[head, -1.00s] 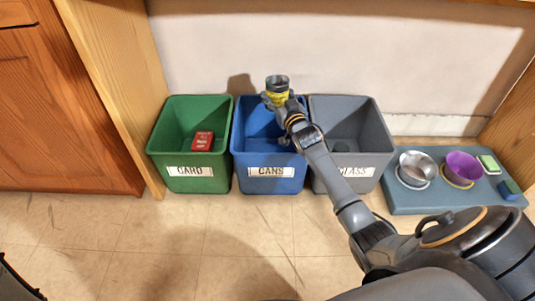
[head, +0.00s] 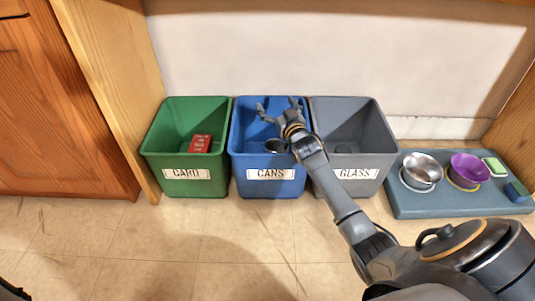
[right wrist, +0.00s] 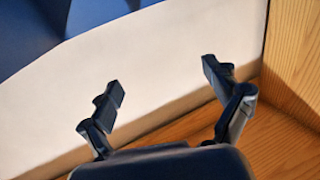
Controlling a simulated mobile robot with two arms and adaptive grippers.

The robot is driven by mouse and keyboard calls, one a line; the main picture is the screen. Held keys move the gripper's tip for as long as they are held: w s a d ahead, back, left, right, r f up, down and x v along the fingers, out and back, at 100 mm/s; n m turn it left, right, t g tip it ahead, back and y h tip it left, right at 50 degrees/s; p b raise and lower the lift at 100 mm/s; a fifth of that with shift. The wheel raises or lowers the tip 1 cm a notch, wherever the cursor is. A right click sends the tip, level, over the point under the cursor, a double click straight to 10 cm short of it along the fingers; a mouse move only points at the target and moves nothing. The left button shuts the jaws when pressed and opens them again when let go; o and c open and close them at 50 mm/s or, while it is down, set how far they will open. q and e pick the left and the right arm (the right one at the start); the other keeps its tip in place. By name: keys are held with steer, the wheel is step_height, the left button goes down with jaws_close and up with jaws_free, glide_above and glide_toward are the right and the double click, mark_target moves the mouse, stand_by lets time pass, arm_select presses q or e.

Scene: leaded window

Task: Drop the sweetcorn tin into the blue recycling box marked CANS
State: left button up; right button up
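The blue box (head: 238,150) has a white CANS label (head: 270,174) and stands between two other boxes. My right gripper (head: 278,107) is over the back of the blue box, its fingers spread and empty. The right wrist view also shows the open fingers (right wrist: 163,82) with nothing between them. A round, dark-ended tin (head: 275,146) shows inside the blue box, partly hidden by my right arm. Its label does not show, so I cannot tell from this frame alone whether it is the sweetcorn tin.
A green CARD box (head: 157,145) with a red packet (head: 199,144) stands left. A grey GLASS box (head: 380,150) stands right. Farther right, a blue-grey mat (head: 420,207) holds a metal bowl (head: 422,170) and a purple bowl (head: 469,169). The floor in front is clear.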

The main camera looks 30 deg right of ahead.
steer(key=shift+r, duration=0.1)
step_height(320, 180, up, 10)
stand_by(0.5)
stand_by(0.4)
